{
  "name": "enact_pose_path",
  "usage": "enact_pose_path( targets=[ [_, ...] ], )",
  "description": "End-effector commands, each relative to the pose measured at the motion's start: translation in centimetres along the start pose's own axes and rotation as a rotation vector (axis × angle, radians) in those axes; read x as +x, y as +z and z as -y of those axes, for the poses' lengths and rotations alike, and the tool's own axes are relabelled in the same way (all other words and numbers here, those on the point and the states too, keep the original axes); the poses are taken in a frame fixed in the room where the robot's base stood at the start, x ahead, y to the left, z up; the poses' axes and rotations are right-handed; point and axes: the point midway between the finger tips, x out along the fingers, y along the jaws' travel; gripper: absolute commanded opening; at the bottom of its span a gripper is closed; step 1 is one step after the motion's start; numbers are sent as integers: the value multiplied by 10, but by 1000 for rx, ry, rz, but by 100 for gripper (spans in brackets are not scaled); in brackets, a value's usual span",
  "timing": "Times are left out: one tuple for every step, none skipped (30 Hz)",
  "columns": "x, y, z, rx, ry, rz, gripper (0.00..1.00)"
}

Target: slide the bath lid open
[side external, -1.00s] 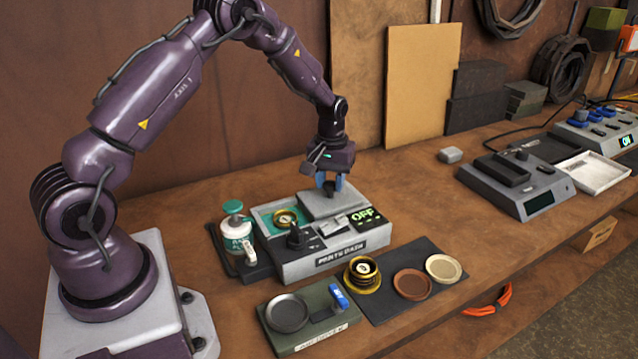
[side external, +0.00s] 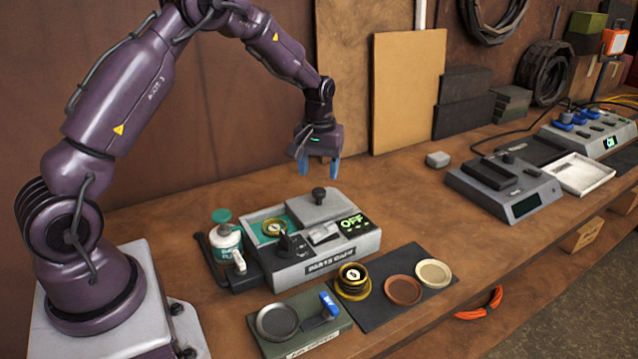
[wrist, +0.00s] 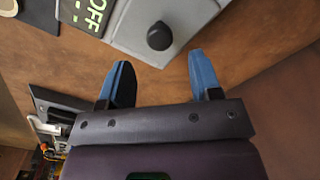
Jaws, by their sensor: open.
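The parts bath (side external: 318,266) is a grey box on the bench with a display reading OFF. Its grey lid (side external: 334,206) covers the right part of the top and carries a dark round knob (side external: 319,196). The left part is open and shows teal liquid with a brass part (side external: 274,228) in it. My gripper (side external: 318,178) is open and empty, above and behind the lid, apart from the knob. In the wrist view the blue fingers (wrist: 160,80) are spread, with the knob (wrist: 159,36) ahead of them and not between them.
A bottle with a teal cap (side external: 228,240) stands left of the bath. In front are a green-grey stand with a round dish (side external: 278,321), a brass stack (side external: 352,280) and two round dishes on a dark mat (side external: 378,318). A grey scale-like device (side external: 522,208) is at right. The bench between is clear.

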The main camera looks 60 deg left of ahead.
Motion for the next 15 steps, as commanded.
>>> enact_pose_path(
  targets=[
    [-14,-1,-1,0,2,-6,58],
    [-21,-1,0,0,2,-5,58],
    [-29,-1,0,0,2,-5,58],
    [-36,-1,0,0,2,-5,58],
    [-42,-1,-1,1,2,-5,58],
    [-48,0,-1,1,2,-4,58],
    [-54,0,-1,1,2,-4,58],
    [-58,0,-1,1,2,-4,58],
    [-63,0,-1,1,2,-3,58],
    [-66,0,-1,1,1,-2,58],
    [-69,0,-1,1,1,-2,58],
    [-72,0,-1,1,1,-2,58],
    [-74,0,-1,1,1,-2,58],
    [-76,0,0,1,0,-1,58],
    [-77,0,0,1,0,-1,58]
  ],
)
